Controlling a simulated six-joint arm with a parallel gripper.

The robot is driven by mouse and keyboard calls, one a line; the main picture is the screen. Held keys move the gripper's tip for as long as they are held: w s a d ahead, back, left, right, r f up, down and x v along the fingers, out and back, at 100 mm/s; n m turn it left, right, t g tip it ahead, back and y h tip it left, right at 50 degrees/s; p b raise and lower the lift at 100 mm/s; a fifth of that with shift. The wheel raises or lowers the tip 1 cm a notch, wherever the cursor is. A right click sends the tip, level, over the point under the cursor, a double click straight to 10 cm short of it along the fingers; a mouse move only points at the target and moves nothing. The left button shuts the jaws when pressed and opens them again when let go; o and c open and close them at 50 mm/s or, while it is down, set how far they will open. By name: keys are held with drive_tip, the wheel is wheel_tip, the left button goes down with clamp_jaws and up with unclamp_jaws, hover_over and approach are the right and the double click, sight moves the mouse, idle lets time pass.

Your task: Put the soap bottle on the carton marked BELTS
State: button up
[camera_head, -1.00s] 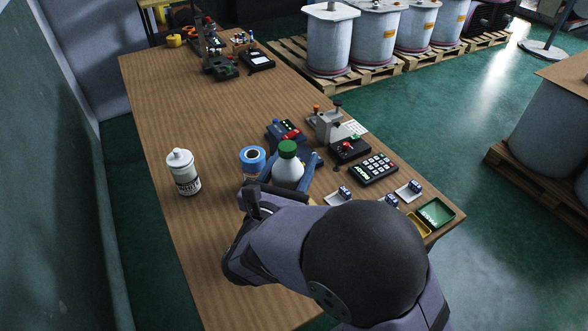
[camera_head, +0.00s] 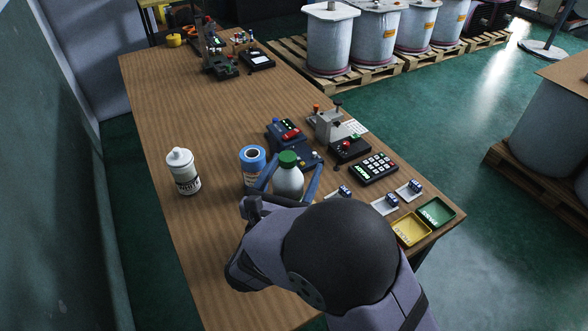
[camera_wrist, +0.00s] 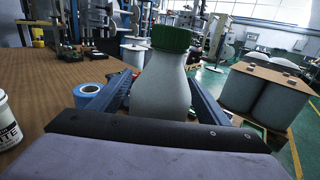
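The soap bottle (camera_head: 288,182) is white with a green cap and stands upright between the blue fingers of my gripper (camera_head: 290,180). In the wrist view the bottle (camera_wrist: 162,88) fills the space between the fingers (camera_wrist: 160,92), one on each side of its body. My gripper is shut on it. The bottle's lower end is hidden by my wrist, so I cannot tell its height above the table. I see no carton with readable BELTS lettering in either view.
Devices, a keypad (camera_head: 374,168), a yellow tray (camera_head: 411,230) and a green tray (camera_head: 436,212) lie right. The table's middle is clear.

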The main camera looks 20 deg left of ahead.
drive_tip(key=shift+r, duration=0.1)
drive_tip(key=b, duration=0.2)
approach(283, 193)
drive_tip(key=w, duration=0.5)
drive_tip(key=shift+d, duration=0.15)
drive_tip(key=shift+p, duration=0.3)
